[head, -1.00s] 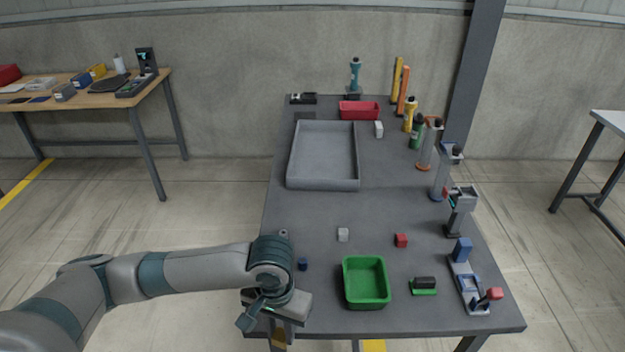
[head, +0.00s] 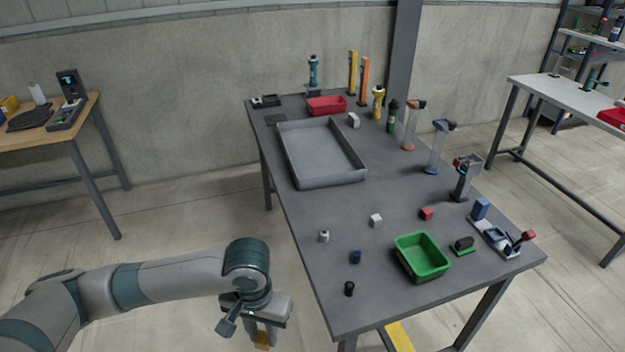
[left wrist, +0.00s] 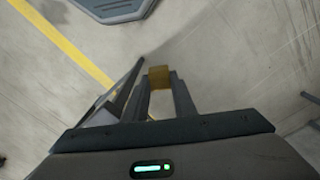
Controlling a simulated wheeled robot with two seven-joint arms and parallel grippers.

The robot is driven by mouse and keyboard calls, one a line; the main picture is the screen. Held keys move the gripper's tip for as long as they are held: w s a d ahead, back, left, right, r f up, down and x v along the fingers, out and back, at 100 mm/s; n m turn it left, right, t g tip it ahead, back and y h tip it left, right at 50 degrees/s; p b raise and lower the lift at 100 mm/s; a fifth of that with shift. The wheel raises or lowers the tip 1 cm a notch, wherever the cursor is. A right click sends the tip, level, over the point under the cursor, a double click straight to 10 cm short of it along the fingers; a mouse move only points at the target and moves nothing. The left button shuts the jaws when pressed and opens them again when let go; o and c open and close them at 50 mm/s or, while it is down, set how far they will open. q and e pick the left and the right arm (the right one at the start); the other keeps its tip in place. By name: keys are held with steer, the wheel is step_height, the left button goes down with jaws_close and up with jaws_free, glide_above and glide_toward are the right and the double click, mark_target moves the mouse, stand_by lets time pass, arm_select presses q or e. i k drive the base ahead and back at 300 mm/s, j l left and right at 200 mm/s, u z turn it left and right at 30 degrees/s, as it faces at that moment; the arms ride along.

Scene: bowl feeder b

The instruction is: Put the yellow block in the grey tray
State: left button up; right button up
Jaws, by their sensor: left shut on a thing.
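My left gripper (head: 262,335) is shut on the yellow block (head: 262,341), which shows low between its fingers. In the left wrist view the yellow block (left wrist: 159,76) sits between the fingertips, with bare floor below it. The gripper hangs beside the table's left edge, off the tabletop. The grey tray (head: 348,181) is a large shallow rectangular tray on the far left part of the table, and it looks empty. My right gripper is not in view.
The dark grey table (head: 396,193) bears a green bin (head: 422,258), a white cube (head: 376,220), a red cube (head: 426,213) and small dark cylinders near the left edge. A red bin (head: 326,106) stands behind the tray. Bottles and stands line the right side. Tabletop between tray and cubes is clear.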

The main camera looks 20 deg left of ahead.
mark_target(311, 142)
steer(key=i+j+z, duration=0.1)
steer(key=j+z, duration=0.2)
steer(key=j, duration=0.65)
steer(key=j+z, duration=0.25)
steer(key=j, duration=0.65)
steer(key=i+j+z, duration=0.1)
steer(key=j, duration=0.25)
steer(key=i+j+z, duration=0.1)
steer(key=i+j, duration=0.15)
steer(key=j, duration=0.15)
steer(key=i+j+z, duration=0.15)
steer(key=j, duration=0.25)
steer(key=i+j+z, duration=0.1)
steer(key=j, duration=0.3)
steer(key=i+j+z, duration=0.1)
steer(key=i+j, duration=0.25)
steer(key=j, duration=0.15)
steer(key=i+j, duration=0.4)
steer(key=j, duration=0.15)
steer(key=z, duration=0.05)
